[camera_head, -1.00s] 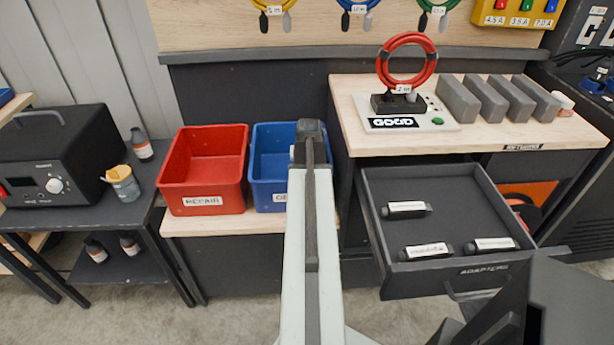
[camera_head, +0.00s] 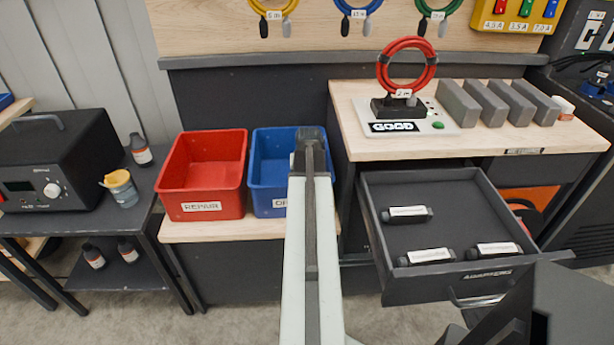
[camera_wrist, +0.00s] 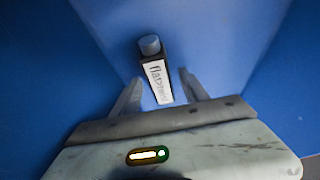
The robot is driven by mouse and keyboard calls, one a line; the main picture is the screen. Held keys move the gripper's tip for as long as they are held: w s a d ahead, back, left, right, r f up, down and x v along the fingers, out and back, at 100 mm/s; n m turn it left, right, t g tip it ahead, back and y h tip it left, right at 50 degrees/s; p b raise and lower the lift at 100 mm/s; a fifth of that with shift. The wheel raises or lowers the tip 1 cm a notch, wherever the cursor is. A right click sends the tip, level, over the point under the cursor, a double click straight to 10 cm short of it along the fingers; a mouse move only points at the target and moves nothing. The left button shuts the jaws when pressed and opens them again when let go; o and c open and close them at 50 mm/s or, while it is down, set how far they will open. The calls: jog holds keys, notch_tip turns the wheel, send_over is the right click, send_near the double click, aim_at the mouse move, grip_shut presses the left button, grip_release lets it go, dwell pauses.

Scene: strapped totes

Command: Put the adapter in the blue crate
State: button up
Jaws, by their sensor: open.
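An adapter (camera_wrist: 157,80), a dark block with a white label and a round grey-blue end, is inside the blue crate in the wrist view. My gripper (camera_wrist: 160,77) is open, with one finger on each side of the adapter's lower part. I cannot tell whether the adapter rests on the crate's floor. The blue crate (camera_head: 270,150) stands on a low wooden shelf in the head view; its walls (camera_wrist: 228,40) fill the wrist view. My arm covers its right part and part of its label, and my gripper is hidden there.
A red crate (camera_head: 206,213) labelled REPAIR stands close on the left. To the right, an open drawer (camera_head: 440,284) holds three labelled adapters (camera_head: 409,214), under a bench (camera_head: 470,145) with a red cable coil (camera_head: 384,65) and several grey blocks (camera_head: 458,102).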

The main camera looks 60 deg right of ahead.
jog(key=p+v, duration=1.1)
jog(key=v, duration=0.1)
jog(key=shift+r+p, duration=0.4)
jog(key=shift+r, duration=0.05)
